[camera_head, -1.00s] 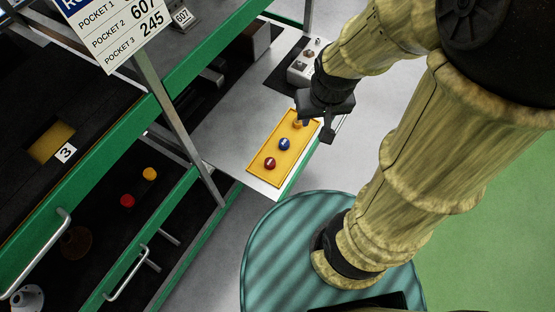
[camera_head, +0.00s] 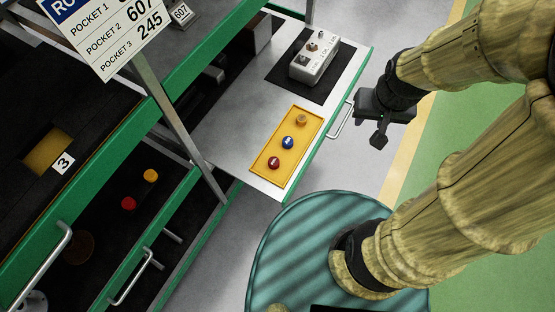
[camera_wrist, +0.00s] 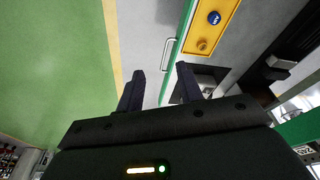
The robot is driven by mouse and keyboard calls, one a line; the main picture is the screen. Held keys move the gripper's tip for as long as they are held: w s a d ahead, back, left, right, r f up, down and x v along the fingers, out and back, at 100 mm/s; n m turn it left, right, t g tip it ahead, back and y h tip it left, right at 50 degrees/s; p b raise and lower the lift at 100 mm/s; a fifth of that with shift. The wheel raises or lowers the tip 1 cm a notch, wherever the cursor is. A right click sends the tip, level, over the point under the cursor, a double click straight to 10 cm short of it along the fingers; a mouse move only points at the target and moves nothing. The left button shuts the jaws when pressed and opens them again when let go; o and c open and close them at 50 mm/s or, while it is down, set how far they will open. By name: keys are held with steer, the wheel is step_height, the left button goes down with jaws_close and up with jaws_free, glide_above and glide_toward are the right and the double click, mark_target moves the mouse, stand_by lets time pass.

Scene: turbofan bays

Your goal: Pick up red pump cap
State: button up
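A round red cap (camera_head: 274,162) with a light mark sits at the near end of a yellow tray (camera_head: 264,171), beside a blue cap (camera_head: 288,142) and an orange-yellow cap (camera_head: 301,119). Another red cap (camera_head: 129,203) sits in the dark drawer at lower left, near a yellow one (camera_head: 150,176). I cannot tell which red cap is the pump cap. My gripper (camera_head: 379,138) is right of the tray, beyond the drawer handle, apart from every cap. In the wrist view my gripper (camera_wrist: 160,74) has its fingers apart with nothing between them; no red cap shows there.
The tray lies on an open grey drawer (camera_head: 228,135) with a green edge and a metal handle (camera_head: 340,120). A grey box with knobs (camera_head: 315,62) stands on a black mat behind the tray. A pocket-number sign (camera_head: 105,35) hangs at upper left. Floor at right is clear.

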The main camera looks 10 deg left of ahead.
steer(key=o, duration=0.5)
steer(key=shift+w+a+f, duration=0.1)
steer(key=shift+a+f, duration=0.05)
steer(key=shift+c, duration=0.2)
steer(key=n+g+b, duration=0.3)
steer(key=n+b, duration=0.7)
glide_above(272, 160)
step_height(272, 160, down, 14)
step_height(272, 160, down, 12)
steer(key=shift+b, duration=0.5)
steer(key=shift+f, duration=0.1)
steer(key=shift+f, duration=2.5)
